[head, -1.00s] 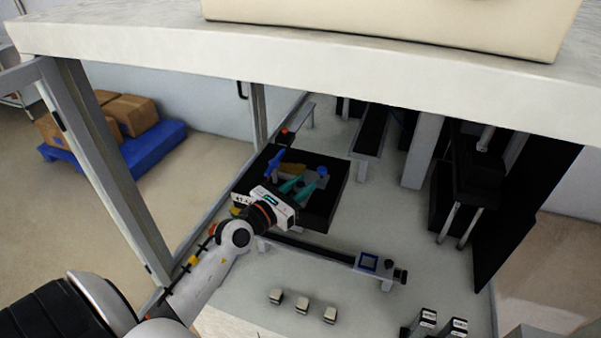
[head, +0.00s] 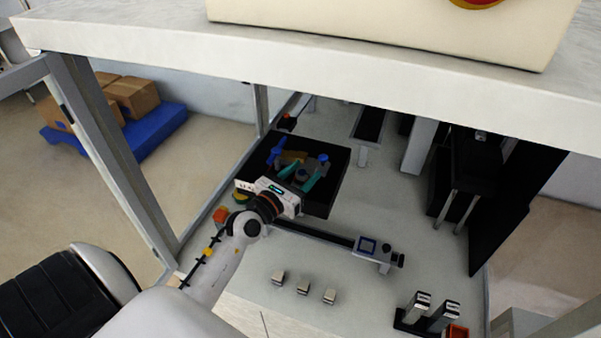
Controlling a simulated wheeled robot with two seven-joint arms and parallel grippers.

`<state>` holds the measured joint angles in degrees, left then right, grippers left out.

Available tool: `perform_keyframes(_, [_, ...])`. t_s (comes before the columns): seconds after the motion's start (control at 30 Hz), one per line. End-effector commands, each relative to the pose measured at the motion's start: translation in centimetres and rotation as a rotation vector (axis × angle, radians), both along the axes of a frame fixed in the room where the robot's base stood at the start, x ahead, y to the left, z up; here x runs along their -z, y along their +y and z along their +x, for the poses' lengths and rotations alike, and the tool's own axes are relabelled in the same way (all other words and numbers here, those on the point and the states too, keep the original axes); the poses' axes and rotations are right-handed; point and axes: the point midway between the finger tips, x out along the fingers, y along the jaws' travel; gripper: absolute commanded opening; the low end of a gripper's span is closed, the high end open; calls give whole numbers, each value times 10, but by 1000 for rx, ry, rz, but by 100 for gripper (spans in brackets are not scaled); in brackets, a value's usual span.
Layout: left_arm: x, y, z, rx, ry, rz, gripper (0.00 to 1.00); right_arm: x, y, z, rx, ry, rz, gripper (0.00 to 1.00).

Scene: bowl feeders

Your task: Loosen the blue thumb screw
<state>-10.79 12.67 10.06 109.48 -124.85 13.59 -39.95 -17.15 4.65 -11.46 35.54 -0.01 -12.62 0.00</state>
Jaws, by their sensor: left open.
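My left gripper (head: 303,172) reaches in from the lower left over the black plate (head: 320,205) inside the machine. Its two teal fingers are open and apart. Several small blue parts show there: a blue upright part (head: 277,156) left of the fingers, a round blue knob (head: 323,158) just beyond the right finger, and a small dark blue piece (head: 301,174) seen between the fingers. I cannot tell for sure which is the thumb screw, or whether a finger touches it. The white gripper body hides the near part of the plate. My right gripper is not in view.
A pale machine beam (head: 300,70) crosses above the work area, and a grey post (head: 130,165) stands at left. Several small blocks (head: 303,288) stand on the clear near surface.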

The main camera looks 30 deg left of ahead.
Motion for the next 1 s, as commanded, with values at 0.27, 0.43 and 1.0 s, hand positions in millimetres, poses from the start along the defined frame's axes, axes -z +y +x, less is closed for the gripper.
perform_keyframes(0.27, [4, 2, -30, 0, 3, 0, 49, 9, 0, -1, 0, 1, 0, 36])
perform_keyframes(0.43, [5, 4, -68, 0, 3, 0, 49, 22, 0, -1, 0, 1, 0, 36])
perform_keyframes(1.0, [0, 8, -120, 0, -1, 0, 49, 38, 0, -1, 0, 1, 1, 36])
